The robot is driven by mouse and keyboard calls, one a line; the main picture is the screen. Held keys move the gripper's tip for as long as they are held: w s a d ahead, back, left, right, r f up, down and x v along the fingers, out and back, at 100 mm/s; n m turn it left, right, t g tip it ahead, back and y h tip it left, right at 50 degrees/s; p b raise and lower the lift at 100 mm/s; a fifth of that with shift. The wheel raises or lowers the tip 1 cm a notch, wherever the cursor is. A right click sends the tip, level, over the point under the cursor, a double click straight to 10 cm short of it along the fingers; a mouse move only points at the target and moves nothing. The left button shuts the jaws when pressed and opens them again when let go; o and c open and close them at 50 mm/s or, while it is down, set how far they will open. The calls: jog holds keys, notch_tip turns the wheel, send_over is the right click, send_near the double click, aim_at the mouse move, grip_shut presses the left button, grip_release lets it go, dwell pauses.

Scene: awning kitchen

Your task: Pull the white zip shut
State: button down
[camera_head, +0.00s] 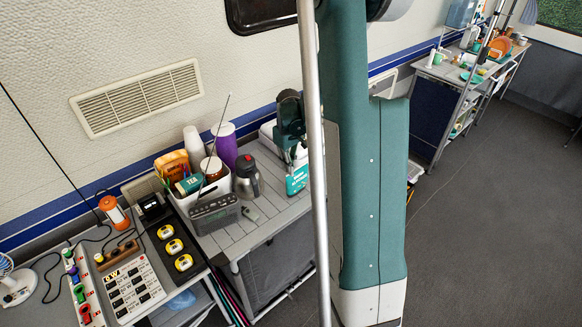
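I cannot make out a white zip with certainty in the head view. A grey fabric panel (274,268) hangs under the slatted grey table (262,215). Its right part is hidden behind a metal pole and a large teal and white upright part. My gripper cannot be made out in this view, so its place relative to any zip is not shown.
A metal pole (312,150) crosses the middle. The slatted table holds a white caddy (190,203), a grey radio (215,213) and a flask (247,177). A labelled keypad board (130,288) lies at lower left. The dark floor (480,240) at right is clear.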

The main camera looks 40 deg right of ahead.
jog(key=c, duration=2.7)
grip_release()
jog(key=shift+o, duration=0.2)
jog(key=shift+r, duration=0.1)
notch_tip(320, 180, up, 12)
